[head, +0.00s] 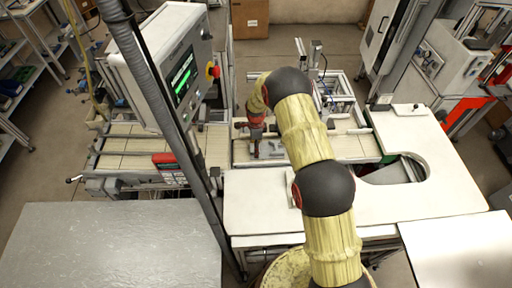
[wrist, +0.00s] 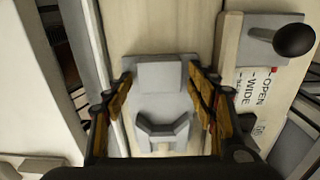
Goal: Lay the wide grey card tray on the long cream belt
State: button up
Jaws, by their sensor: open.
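The wide grey card tray (wrist: 158,76) lies flat on a cream surface in the wrist view, with a raised block and a notched piece on it. In the head view the tray (head: 274,148) shows as a small grey shape on the long cream belt (head: 345,148). The belt (wrist: 165,25) also runs up the wrist view. My gripper (wrist: 160,82) is open, with one finger on each side of the tray. I cannot tell whether the fingers touch it. In the head view my gripper (head: 255,150) is low over the belt, at the tray's left end.
A control box (head: 165,65) with a green-lit screen and a dark post stand left of my arm. A white worktop (head: 420,185) with a rounded cutout lies at right. A black knob (wrist: 294,40) and an "OPEN WIDE" label (wrist: 254,90) are right of the fingers.

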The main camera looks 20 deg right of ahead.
jog(key=s+r+n+t+p, duration=0.1)
jog(key=s+r+n+p, duration=0.1)
jog(key=r, duration=1.2)
jog(key=s+r+n+p, duration=0.2)
jog(key=r, duration=1.2)
jog(key=s+r+n+t, duration=0.1)
jog(key=s+r+n, duration=0.2)
jog(key=s+r, duration=0.3)
jog(key=s+r+n+t, duration=0.1)
jog(key=s+r+n, duration=0.15)
jog(key=r, duration=0.55)
jog(key=s+r+n+t, duration=0.1)
jog(key=s+r+n, duration=0.2)
jog(key=s, duration=0.6)
jog(key=s+r+n, duration=0.3)
jog(key=s+n, duration=0.1)
jog(key=s, duration=0.5)
jog(key=s+r+n+t, duration=0.1)
jog(key=s+r+n, duration=0.2)
jog(key=s, duration=0.7)
jog(key=shift+n+t, duration=0.3)
jog(key=shift+n, duration=0.05)
jog(key=shift+s+r, duration=0.1)
